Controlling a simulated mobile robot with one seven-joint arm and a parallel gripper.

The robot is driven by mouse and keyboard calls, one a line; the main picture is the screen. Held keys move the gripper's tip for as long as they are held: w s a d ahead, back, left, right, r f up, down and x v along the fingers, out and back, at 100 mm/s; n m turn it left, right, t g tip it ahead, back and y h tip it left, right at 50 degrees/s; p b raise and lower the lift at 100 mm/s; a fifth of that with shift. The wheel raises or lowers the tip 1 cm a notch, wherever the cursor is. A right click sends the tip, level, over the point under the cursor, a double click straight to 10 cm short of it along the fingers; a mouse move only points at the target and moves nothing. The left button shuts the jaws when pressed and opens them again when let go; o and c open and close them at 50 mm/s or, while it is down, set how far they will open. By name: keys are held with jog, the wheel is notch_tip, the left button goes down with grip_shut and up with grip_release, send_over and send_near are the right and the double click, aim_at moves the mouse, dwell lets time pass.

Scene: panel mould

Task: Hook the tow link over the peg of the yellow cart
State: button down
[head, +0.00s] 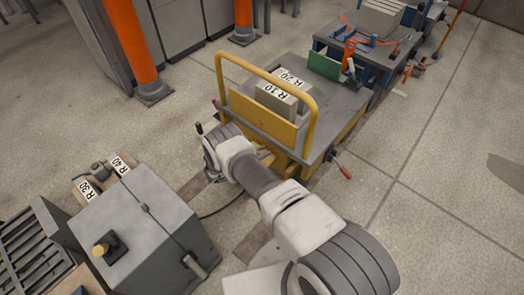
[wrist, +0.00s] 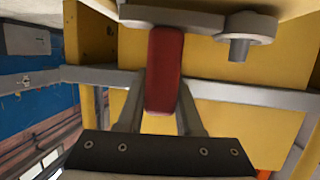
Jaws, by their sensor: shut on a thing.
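My gripper (wrist: 164,98) is shut on the red grip (wrist: 164,62) of the tow link. The link's grey bar (wrist: 170,18) runs across the top of the wrist view, with a rounded end (wrist: 252,22) at the right. A short grey stub (wrist: 238,48) shows just below that end. I cannot tell whether this stub is the peg or whether the link's end is around it. The yellow cart (head: 312,112) stands ahead in the head view; its yellow panel (wrist: 225,125) fills much of the wrist view. In the head view my arm hides the gripper and link.
Grey blocks (head: 283,97) marked R 10 and R 20 lie on the cart. A blue cart (head: 375,55) stands behind it. A grey cabinet (head: 140,235) is at the lower left, an orange post (head: 130,40) at the upper left. The floor at the right is clear.

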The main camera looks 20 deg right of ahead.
jog(key=shift+f, duration=0.3)
jog(key=shift+c, duration=2.4)
grip_release()
jog(key=p+v, duration=0.2)
jog(key=v, duration=1)
jog(key=shift+w+r, duration=0.1)
jog(key=shift+r, duration=0.05)
